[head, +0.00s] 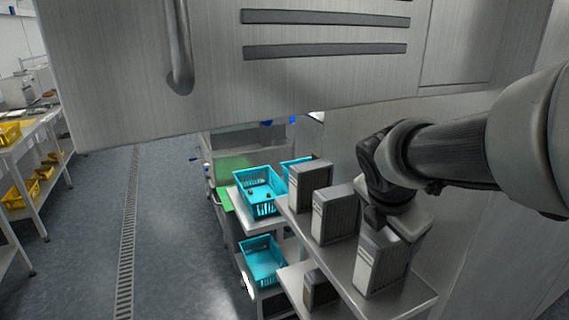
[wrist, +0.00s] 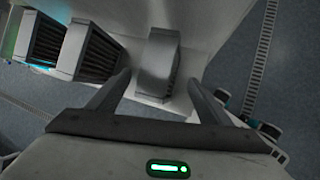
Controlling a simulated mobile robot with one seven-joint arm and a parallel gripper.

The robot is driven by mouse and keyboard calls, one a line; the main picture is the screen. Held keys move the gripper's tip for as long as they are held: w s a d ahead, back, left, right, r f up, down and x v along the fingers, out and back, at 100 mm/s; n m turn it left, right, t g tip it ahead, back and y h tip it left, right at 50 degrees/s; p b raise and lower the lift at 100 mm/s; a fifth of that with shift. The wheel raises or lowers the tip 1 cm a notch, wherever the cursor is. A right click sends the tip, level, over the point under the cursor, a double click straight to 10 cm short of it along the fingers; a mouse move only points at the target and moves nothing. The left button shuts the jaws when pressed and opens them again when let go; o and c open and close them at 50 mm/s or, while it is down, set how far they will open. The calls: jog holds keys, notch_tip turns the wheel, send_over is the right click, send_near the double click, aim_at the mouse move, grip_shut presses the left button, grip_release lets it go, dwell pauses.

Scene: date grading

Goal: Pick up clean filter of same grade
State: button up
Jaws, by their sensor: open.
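Three box-shaped filters with grey frames stand in a row on the top shelf of a metal rack (head: 415,302). In the head view they are the far filter (head: 309,186), the middle filter (head: 334,214) and the near filter (head: 380,262). My gripper (head: 397,222) is open at the top of the near filter. In the wrist view, the near filter (wrist: 160,62) lies between the spread fingers of my gripper (wrist: 160,84), with gaps beside it. The other two filters (wrist: 91,50) (wrist: 43,40) show to the left. I cannot read any grade marks.
A darker filter-like box (head: 318,290) sits on the lower shelf. Blue crates (head: 262,212) (head: 264,280) stand on a cart beyond the rack. A large metal panel (head: 250,90) fills the top of the head view. The floor (head: 170,240) at left is clear.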

aim_at(388, 237)
jog(key=x, duration=0.5)
jog(key=shift+w, duration=0.2)
jog(key=shift+f, duration=0.25)
dwell(0.3)
jog(key=c, duration=1.8)
jog(key=shift+c, duration=0.2)
jog(key=shift+r, duration=0.2)
